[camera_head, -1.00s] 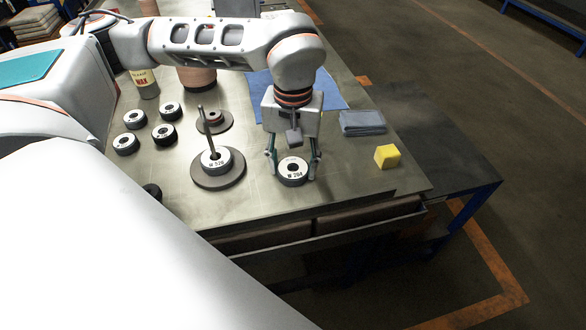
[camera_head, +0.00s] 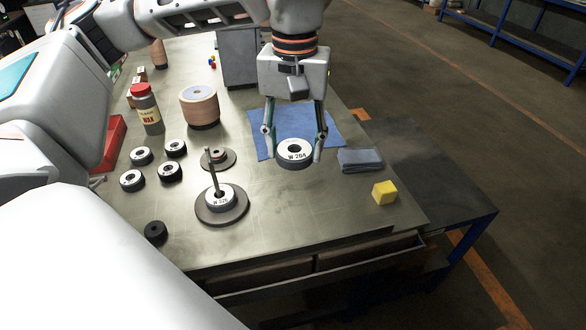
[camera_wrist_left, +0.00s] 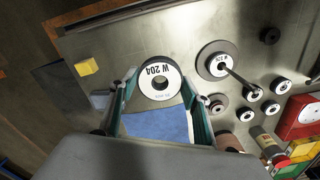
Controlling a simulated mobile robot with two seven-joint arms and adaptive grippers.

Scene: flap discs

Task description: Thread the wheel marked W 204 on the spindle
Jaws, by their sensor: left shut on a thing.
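The wheel marked W 204 (camera_head: 294,153), white-faced with a dark rim and a centre hole, is held in my left gripper (camera_head: 293,157). Its fingers are shut on opposite sides of the rim, and the wheel appears raised above the table. In the left wrist view the wheel (camera_wrist_left: 159,70) sits between the fingers, its label readable. The thin upright spindle (camera_head: 211,166) rises from a round dark base (camera_head: 238,209), left of and nearer than the held wheel. Another white-faced wheel (camera_head: 220,197) with a W label is around the spindle at its foot. My right gripper is not in view.
Several small wheels (camera_head: 132,180) stand left of the spindle. A low dark disc (camera_head: 218,159) lies behind it. A wax bottle (camera_head: 147,110) and a wooden cylinder (camera_head: 199,105) stand farther back. A blue mat (camera_head: 262,118), folded cloth (camera_head: 360,160) and yellow block (camera_head: 384,193) are near the gripper.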

